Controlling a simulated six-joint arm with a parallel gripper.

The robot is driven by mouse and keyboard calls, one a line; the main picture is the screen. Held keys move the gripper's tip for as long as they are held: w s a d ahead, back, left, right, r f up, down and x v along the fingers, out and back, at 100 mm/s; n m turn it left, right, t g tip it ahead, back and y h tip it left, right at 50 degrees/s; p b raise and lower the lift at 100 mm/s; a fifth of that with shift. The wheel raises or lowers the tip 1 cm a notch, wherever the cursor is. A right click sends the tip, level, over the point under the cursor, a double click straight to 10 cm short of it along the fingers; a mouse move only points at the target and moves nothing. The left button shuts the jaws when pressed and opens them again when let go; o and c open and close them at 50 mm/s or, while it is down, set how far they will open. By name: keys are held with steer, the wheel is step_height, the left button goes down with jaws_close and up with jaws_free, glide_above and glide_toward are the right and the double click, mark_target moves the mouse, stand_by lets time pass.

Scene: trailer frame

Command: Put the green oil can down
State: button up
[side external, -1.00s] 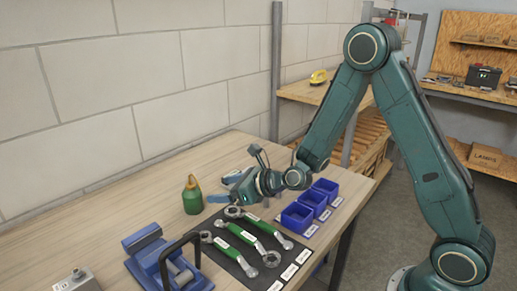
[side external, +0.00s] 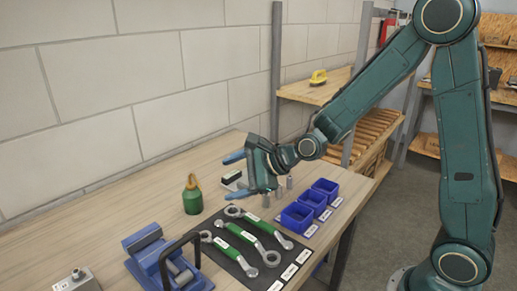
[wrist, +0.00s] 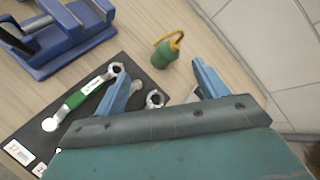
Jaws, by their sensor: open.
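The green oil can (side external: 192,198) with a yellowish top and spout stands upright on the wooden workbench (side external: 95,225), left of the wrench mat. It also shows in the wrist view (wrist: 166,54), beyond my fingertips. My gripper (side external: 236,172) is open with blue fingers, raised above the bench to the right of the can. In the wrist view my gripper (wrist: 162,80) has its fingers spread wide with nothing held between them. The can is apart from both fingers.
A dark mat (side external: 232,259) holds several green-handled wrenches. A blue vise (side external: 150,250) stands at the front left. Blue bins (side external: 297,217) line the right edge. Small metal pieces (side external: 279,194) stand beneath my gripper. The bench behind the can is clear up to the wall.

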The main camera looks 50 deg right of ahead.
steer(key=s+d+r+n+g+h, duration=0.1)
steer(key=s+d+r+n, duration=0.1)
steer(key=s+n, duration=0.5)
steer(key=s+d+r+n+g+h, duration=0.2)
steer(key=s+r+n, duration=0.2)
steer(key=s+n, duration=0.4)
steer(key=s+d+r+n+g+h, duration=0.1)
steer(key=s+d+r+n+g, duration=0.1)
steer(key=s+n, duration=0.6)
steer(key=s+d+r, duration=0.1)
steer(key=s, duration=0.4)
steer(key=shift+s+r+h, duration=0.2)
steer(key=shift+r+h, duration=0.05)
steer(key=shift+h, duration=0.05)
steer(key=shift+o, duration=0.5)
steer(key=shift+w, duration=0.1)
